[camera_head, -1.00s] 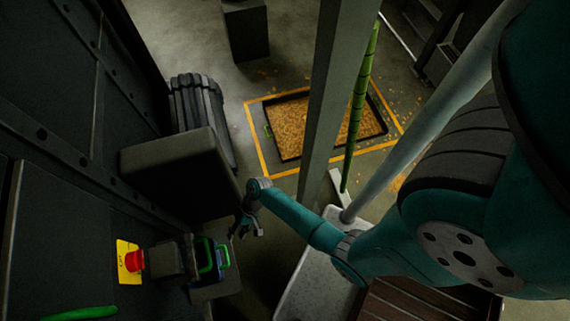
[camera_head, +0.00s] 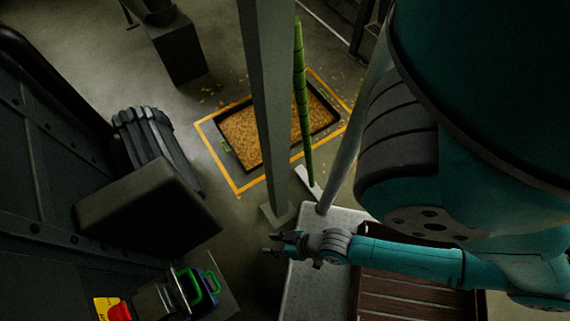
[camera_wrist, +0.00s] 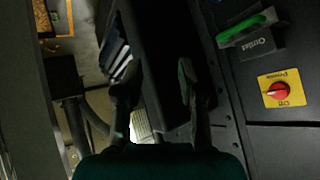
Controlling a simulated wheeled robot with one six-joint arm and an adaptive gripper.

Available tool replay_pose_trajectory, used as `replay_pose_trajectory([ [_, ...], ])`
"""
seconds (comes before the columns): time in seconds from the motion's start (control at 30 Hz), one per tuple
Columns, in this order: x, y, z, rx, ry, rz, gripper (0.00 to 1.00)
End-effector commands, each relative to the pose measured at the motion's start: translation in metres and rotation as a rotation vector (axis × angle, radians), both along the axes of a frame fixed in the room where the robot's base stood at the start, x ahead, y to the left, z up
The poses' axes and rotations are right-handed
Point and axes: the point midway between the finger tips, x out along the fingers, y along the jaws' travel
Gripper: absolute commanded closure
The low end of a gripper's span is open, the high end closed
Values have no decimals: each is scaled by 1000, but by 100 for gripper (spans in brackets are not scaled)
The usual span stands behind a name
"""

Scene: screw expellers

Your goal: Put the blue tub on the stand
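A small dark blue tub (camera_head: 213,285) with green handles appears at the lower left of the head view, on a grey ledge against the dark machine; its shape is hard to make out. My gripper (camera_head: 272,246) is to its upper right, clear of it, beside the pale platform, with its fingers toward the left. In the wrist view my gripper (camera_wrist: 157,80) has its two fingers apart with nothing between them. A dark block (camera_head: 182,52) with a round vessel on top stands at the upper left; I cannot tell whether it is the stand.
A grey post (camera_head: 268,100) and a green pole (camera_head: 301,85) rise near a grain-filled tray (camera_head: 240,140) inside a yellow floor outline. A dark box (camera_head: 145,210) juts from the machine.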

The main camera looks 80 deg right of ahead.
Motion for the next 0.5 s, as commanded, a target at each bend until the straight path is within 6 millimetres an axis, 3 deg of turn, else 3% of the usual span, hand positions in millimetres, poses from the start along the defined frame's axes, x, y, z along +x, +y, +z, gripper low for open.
replay_pose_trajectory([
  [0.1,-18,-5,65,-92,-118,35,60],
  [0.3,-32,-7,175,-221,-319,97,60],
  [0.4,-35,-6,216,-263,-393,122,60],
  [0.5,-36,-5,241,-288,-439,137,60],
])
